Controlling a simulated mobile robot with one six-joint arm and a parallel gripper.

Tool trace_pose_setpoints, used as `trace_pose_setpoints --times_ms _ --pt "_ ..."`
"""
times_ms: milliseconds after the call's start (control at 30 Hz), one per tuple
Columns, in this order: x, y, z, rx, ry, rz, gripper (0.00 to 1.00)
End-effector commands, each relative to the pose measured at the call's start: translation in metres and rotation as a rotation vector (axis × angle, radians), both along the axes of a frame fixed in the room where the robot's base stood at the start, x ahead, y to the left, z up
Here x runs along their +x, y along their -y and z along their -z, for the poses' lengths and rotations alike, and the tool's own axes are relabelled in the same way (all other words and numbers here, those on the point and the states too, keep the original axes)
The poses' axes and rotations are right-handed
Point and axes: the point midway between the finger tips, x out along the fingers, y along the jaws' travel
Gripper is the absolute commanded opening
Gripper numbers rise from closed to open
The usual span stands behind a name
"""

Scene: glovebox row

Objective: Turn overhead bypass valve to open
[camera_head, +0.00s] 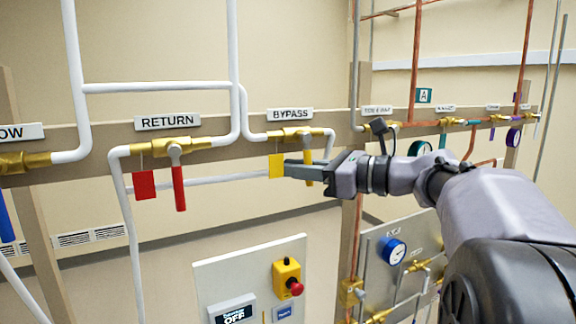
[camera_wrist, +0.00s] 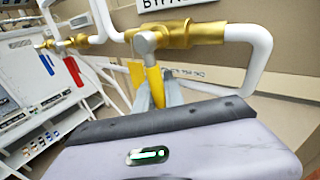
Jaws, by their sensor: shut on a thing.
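The bypass valve (camera_head: 297,134) is a brass body on white pipe, under the BYPASS label (camera_head: 290,114). Its yellow handle (camera_head: 309,170) hangs straight down, across the horizontal pipe run. A yellow tag (camera_head: 276,167) hangs just left of the handle. My gripper (camera_head: 308,171) reaches in from the right and is shut on the yellow handle. In the wrist view the brass valve (camera_wrist: 190,35) is at the top, and the yellow handle (camera_wrist: 155,84) drops from its grey hub between my fingers (camera_wrist: 158,98).
Left of it is the return valve (camera_head: 174,145) with a red handle (camera_head: 178,188) and red tag (camera_head: 144,185). Below stand a panel with a red emergency button (camera_head: 295,287) and a gauge panel (camera_head: 391,250). White pipes run close around the bypass valve.

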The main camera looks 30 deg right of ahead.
Motion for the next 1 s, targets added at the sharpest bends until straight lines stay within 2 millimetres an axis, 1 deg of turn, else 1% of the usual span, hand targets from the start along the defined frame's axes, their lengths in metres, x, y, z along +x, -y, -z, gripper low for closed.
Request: trace_pose_setpoints --times_ms 33,600,800,1000 --pt "0.0 0.002 -0.002 -0.03 0.001 0.001 0.0" --pt "0.001 0.03 -0.005 -0.488 0.016 0.0 0.0" --pt "0.001 0.036 -0.007 -0.593 0.02 0.0 0.0" --pt "0.001 0.039 -0.008 -0.655 0.022 0.0 0.0"
